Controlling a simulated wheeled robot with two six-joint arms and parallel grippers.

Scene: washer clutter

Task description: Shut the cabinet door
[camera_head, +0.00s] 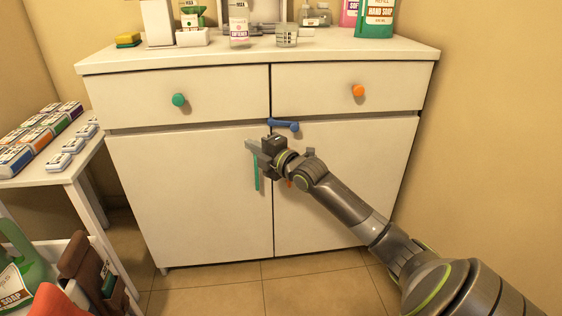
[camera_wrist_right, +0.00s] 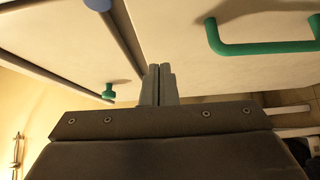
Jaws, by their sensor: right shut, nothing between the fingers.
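The white cabinet (camera_head: 195,99) has a left door (camera_head: 180,200) and a right door (camera_head: 350,185) under two drawers. Both doors look flush with the front; I cannot tell if a slight gap remains. The left door's green handle (camera_head: 256,172) also shows in the wrist view (camera_wrist_right: 262,48). A blue bar (camera_head: 283,125) sits at the top of the seam between the doors. My right gripper (camera_head: 251,146) is shut and empty in front of the left door's upper right corner. Its fingertips (camera_wrist_right: 158,68) are close to the panel; contact is unclear. It partly hides an orange handle (camera_head: 290,183).
The drawers have a green knob (camera_head: 179,100) and an orange knob (camera_head: 358,90). Bottles and a glass (camera_head: 286,36) stand on the cabinet top. Tiled floor (camera_head: 305,290) in front is clear.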

